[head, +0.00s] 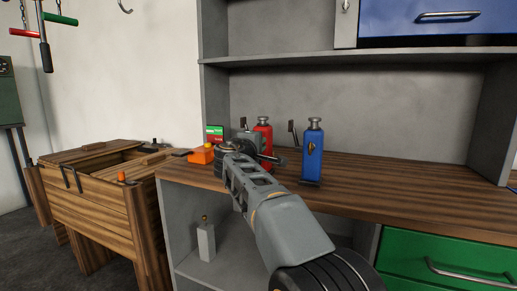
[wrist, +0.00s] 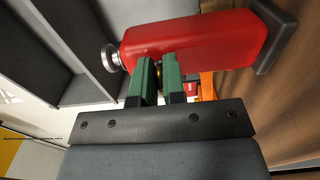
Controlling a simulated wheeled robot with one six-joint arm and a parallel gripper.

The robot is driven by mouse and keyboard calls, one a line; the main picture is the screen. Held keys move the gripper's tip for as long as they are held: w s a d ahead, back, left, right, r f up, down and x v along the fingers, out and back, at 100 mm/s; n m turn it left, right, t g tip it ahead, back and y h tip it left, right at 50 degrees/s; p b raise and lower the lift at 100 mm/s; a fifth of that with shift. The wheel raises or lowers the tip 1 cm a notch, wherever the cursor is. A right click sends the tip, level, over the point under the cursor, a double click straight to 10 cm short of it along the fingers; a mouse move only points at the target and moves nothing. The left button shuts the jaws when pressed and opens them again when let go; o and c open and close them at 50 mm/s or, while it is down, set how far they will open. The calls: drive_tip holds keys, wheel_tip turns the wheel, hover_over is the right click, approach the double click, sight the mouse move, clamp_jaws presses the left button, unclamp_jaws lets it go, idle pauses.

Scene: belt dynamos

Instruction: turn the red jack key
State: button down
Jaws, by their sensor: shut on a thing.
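The red jack (head: 263,133) stands on the wooden worktop, partly hidden behind my arm and gripper in the head view. In the wrist view the red jack (wrist: 200,42) fills the top, lying sideways in the picture with its silver cap at the left. My gripper (wrist: 159,75) has its two green fingers up against the jack's side. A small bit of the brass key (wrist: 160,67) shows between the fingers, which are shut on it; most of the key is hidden. The key's angle cannot be told.
An orange object (head: 202,154) and a green-and-red box (head: 214,133) are at the left. The worktop (head: 410,195) is clear to the right. A shelf (head: 370,58) runs above.

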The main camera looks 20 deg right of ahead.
idle(0.4)
drive_tip(key=c, duration=1.2)
unclamp_jaws()
drive_tip(key=p+v, duration=0.1)
drive_tip(key=v, duration=1.3)
drive_tip(key=shift+d, duration=0.1)
